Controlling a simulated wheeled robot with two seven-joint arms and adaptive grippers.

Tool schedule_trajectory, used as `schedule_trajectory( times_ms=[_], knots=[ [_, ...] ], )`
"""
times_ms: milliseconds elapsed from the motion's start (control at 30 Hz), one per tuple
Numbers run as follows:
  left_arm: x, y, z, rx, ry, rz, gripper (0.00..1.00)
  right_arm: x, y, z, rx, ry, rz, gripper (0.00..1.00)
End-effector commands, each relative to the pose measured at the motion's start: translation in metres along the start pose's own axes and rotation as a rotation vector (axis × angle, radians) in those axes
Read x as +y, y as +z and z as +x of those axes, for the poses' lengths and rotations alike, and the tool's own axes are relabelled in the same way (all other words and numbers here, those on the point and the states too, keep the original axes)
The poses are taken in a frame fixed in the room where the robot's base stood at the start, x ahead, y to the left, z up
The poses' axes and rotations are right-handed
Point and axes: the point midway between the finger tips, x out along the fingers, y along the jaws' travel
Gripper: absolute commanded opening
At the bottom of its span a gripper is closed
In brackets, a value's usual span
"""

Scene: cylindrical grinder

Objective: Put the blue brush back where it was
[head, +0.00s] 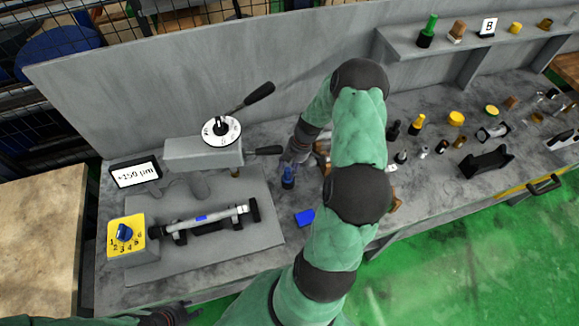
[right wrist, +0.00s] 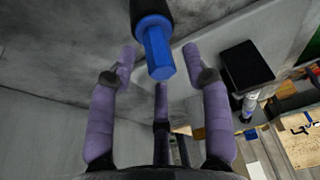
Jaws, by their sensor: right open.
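The blue brush (head: 288,178), blue with a dark part, is on the grey bench beside the grinder's plate. In the right wrist view the blue brush (right wrist: 157,52) shows as a blue faceted piece with a black end, close ahead between my spread fingers. My right gripper (head: 293,155) is open around or just over it; I cannot tell whether any finger touches it. My left gripper (head: 168,315) is at the bottom left edge of the head view, mostly cut off, so its jaws cannot be judged.
The grinder's grey plate (head: 262,235) with a clamped shaft, yellow dial box (head: 127,236) and display (head: 135,173) lies to the left. A blue block (head: 304,218) lies nearby. Several small items and a black cradle (head: 486,162) are right; a shelf (head: 460,52) holds a green brush (head: 428,30).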

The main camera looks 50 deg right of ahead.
Motion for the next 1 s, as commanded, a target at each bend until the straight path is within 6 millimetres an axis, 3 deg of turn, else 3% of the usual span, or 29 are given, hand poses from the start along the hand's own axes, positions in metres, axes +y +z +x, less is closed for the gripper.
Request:
schedule_trajectory(
  times_ms=[167,600,800,1000],
  knots=[
    [0.003,0.0,-0.009,0.001,0.0,0.0,0.4,0.002,-0.002,-0.019,-0.002,0.005,0.0,0.49],
    [0.003,0.0,-0.008,0.0,0.0,0.0,0.4,0.001,-0.001,-0.104,-0.001,0.003,0.001,0.49],
    [0.003,0.0,-0.008,0.0,0.0,0.0,0.4,0.0,-0.002,-0.123,0.0,0.002,0.001,0.49],
    [0.003,0.0,-0.008,0.0,0.0,0.0,0.4,0.0,-0.002,-0.126,0.0,0.0,0.0,0.49]
  ],
)
